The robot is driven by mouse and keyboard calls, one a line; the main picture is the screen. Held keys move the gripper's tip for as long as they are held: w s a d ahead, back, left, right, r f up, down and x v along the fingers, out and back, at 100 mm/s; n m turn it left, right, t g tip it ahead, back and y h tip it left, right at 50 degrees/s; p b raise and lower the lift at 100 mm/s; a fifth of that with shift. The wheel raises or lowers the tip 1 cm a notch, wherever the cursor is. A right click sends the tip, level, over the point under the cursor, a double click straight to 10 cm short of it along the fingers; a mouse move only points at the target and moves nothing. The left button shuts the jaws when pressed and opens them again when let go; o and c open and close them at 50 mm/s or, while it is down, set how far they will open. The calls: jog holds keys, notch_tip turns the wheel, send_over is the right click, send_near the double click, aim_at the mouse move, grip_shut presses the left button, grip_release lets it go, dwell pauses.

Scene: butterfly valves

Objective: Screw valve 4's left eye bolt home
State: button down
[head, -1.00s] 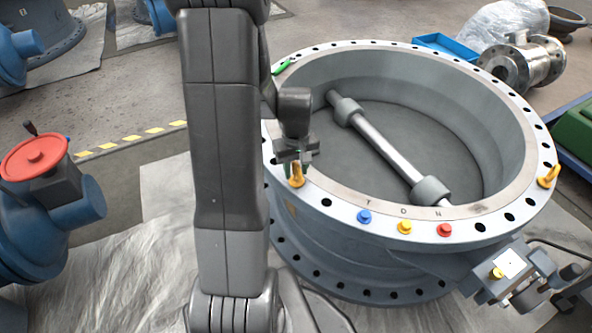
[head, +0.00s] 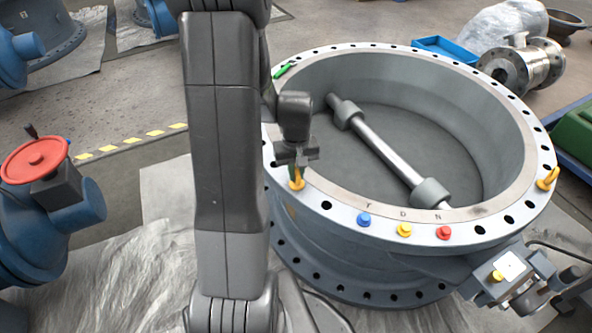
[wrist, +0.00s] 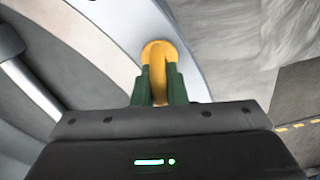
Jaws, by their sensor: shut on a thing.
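Valve 4 (head: 420,262) appears to be the large grey ring-shaped butterfly valve, with a pale flange full of bolt holes. Its left eye bolt (head: 297,184) is yellow and stands on the flange at the left front; it also shows in the wrist view (wrist: 158,50). My gripper (head: 297,172) is above it, with its green fingers (wrist: 159,88) closed on either side of the yellow eye. The bolt's foot is hard to see, so I cannot tell how deep it sits. A second yellow eye bolt (head: 547,178) stands at the flange's right side.
Blue (head: 364,218), yellow (head: 404,229) and red (head: 444,231) plugs sit on the front flange. A green item (head: 284,69) lies at the flange's back left. A blue valve with a red handwheel (head: 35,160) stands at the left.

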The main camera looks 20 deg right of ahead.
jog(key=m+p, duration=0.1)
jog(key=m, duration=0.3)
jog(key=shift+d+r, duration=0.1)
jog(key=m, duration=0.3)
jog(key=shift+m+p, duration=0.3)
jog(key=shift+m, duration=0.1)
jog(key=m, duration=0.3)
jog(key=m+p, duration=0.1)
jog(key=m, duration=0.3)
jog(key=shift+s+d, duration=0.15)
jog(key=shift+s, duration=0.05)
jog(key=m, duration=0.4)
jog(key=shift+s, duration=0.1)
jog(key=m, duration=0.3)
jog(key=shift+s+m, duration=0.1)
jog(key=shift+m, duration=0.2)
jog(key=m, duration=0.6)
jog(key=shift+s+m+p, duration=0.1)
jog(key=shift+m+p, duration=0.2)
jog(key=shift+p, duration=0.1)
jog(key=shift+m, duration=0.3)
jog(key=c, duration=1.5)
grip_release()
jog(key=shift+a, duration=0.2)
